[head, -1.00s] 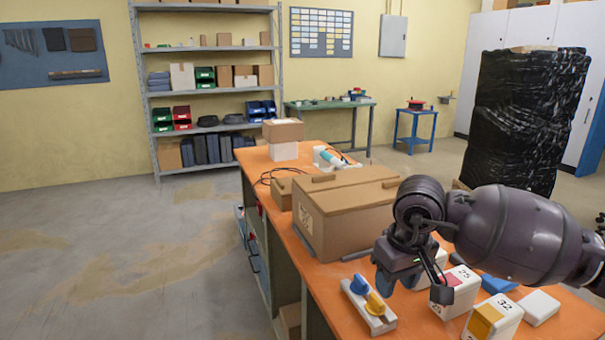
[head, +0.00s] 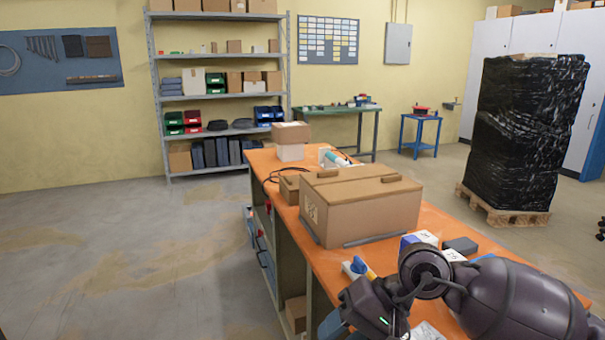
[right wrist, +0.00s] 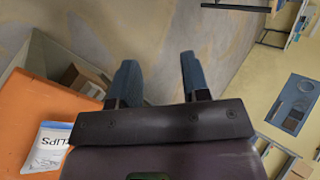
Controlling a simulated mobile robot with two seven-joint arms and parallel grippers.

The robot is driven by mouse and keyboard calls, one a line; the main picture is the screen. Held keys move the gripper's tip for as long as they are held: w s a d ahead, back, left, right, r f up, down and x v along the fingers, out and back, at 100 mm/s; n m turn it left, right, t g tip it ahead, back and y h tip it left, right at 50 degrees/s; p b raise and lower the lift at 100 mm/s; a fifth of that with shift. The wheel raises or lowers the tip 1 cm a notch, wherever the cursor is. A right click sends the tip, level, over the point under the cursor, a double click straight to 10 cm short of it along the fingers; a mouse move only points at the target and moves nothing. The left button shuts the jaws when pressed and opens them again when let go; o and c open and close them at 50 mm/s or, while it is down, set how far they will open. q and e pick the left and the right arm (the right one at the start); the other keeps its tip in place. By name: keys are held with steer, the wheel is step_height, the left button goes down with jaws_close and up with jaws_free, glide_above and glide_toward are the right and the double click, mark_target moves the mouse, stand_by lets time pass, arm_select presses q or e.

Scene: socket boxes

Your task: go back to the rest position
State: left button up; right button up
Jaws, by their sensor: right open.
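My right gripper (head: 338,322) is low in the head view, over the near left edge of the orange workbench (head: 436,212). In the right wrist view its two blue-grey fingers (right wrist: 157,65) stand wide apart with nothing between them. Bare floor shows beyond the fingertips. My right arm comes in from the lower right and covers much of the near bench top. My left gripper is not in view.
A large cardboard box (head: 365,212) stands on the bench beyond my arm. A blue and yellow part (head: 360,267) and small boxes are partly hidden by my arm. A CLIPS bag (right wrist: 48,148) lies on the bench. Floor (head: 130,240) at left is clear.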

steer(key=s+a+r+m+t+y, duration=0.3)
steer(key=r+m+t+y, duration=0.4)
steer(key=m+y, duration=0.8)
steer(key=d+f+n+t+h, duration=0.55)
steer(key=d+n+h, duration=0.35)
steer(key=n+h, duration=0.45)
steer(key=d+f+n+t+h, duration=0.6)
steer(key=d+n+h, duration=0.4)
steer(key=n, duration=0.7)
steer(key=s+d+f+m+g, duration=0.2)
steer(key=s+f+m+g, duration=0.3)
steer(key=s, duration=0.3)
steer(key=s+d+f+m+g+h, duration=0.1)
steer(key=s+d+f+m+g, duration=0.1)
steer(key=s+f+m+g, duration=0.45)
steer(key=s+d+f+m+g, duration=0.2)
steer(key=s+f+m+g, duration=0.15)
steer(key=s, duration=0.55)
steer(key=w+f+n+t, duration=0.1)
steer(key=w+f+t, duration=0.7)
steer(key=shift+w+a+t+y, duration=0.15)
steer(key=shift+a+t+y, duration=0.2)
steer(key=shift+a, duration=0.1)
